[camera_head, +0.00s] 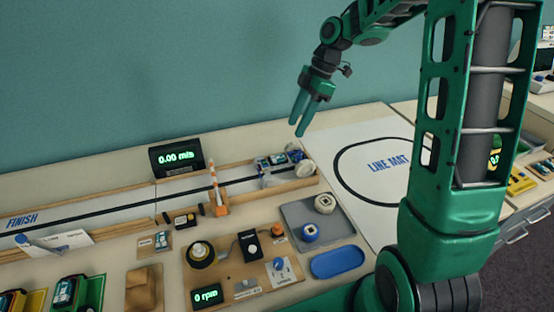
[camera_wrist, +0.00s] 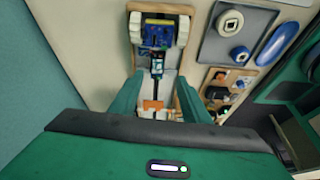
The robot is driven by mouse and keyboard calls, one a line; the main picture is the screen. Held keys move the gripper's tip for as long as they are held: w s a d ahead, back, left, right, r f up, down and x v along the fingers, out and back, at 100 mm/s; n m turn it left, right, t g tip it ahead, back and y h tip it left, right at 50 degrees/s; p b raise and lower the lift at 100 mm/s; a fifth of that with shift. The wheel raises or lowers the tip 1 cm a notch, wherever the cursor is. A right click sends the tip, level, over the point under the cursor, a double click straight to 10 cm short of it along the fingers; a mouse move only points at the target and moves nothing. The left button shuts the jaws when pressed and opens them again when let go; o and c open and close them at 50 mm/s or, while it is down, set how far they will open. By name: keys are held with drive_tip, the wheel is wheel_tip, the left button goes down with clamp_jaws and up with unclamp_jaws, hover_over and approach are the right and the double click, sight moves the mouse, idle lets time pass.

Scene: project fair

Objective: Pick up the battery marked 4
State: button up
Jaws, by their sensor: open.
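I cannot make out a battery marked 4 in either view; the small parts on the table are too small to read. My gripper (camera_head: 298,128) is open and empty, pointing down in the air above the back of the table, near the end of the track. In the wrist view my gripper's two green fingers (camera_wrist: 160,80) stand apart. Between and beyond them lies the track with a small blue wheeled car (camera_wrist: 158,32). The car also shows in the head view (camera_head: 274,162), below the fingers and apart from them.
A grey tray (camera_head: 338,228) holds white and blue round parts. A blue tray (camera_head: 337,262) and a wooden board (camera_head: 225,273) with devices lie in front. The line mat (camera_head: 395,195) looks clear.

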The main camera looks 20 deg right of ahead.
sight(279, 156)
drive_tip(key=shift+n, duration=0.5)
drive_tip(key=shift+w+a+x, duration=0.15)
drive_tip(key=shift+x, duration=2.75)
drive_tip(key=shift+w+a+x, duration=0.15)
drive_tip(key=shift+x, duration=2.75)
drive_tip(key=shift+r, duration=0.1)
clamp_jaws()
